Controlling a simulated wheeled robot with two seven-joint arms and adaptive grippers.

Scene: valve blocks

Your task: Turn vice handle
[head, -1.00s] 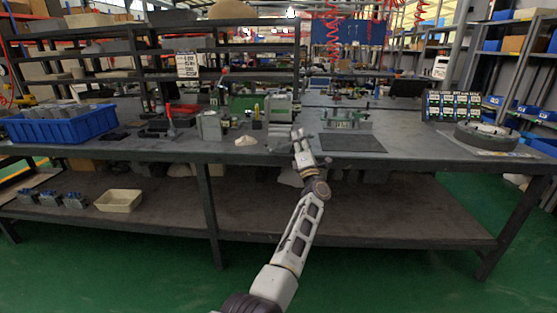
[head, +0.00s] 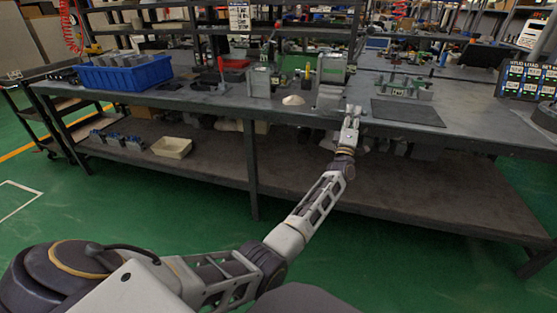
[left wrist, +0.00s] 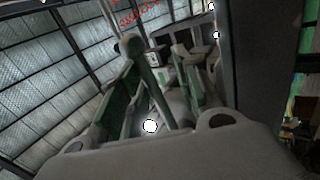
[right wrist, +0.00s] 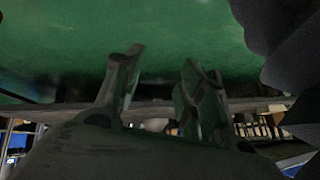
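My left gripper (head: 352,110) is at the front edge of the workbench, beside a grey vice-like block (head: 329,98). In the left wrist view, a dark rod with a rounded knob, which looks like the vice handle (left wrist: 145,68), runs between the two fingers of the left gripper (left wrist: 155,75). The fingers stand apart; whether either touches the rod is unclear. My right gripper (right wrist: 160,75) has its fingers spread, with nothing between them. It is not in the head view.
The dark workbench (head: 215,100) has a lower shelf. On top are a blue bin (head: 125,75), a green-grey machine (head: 333,67), a white mound (head: 293,100) and a dark mat (head: 407,112). A cream tray (head: 171,148) stands on the shelf. Green floor lies in front.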

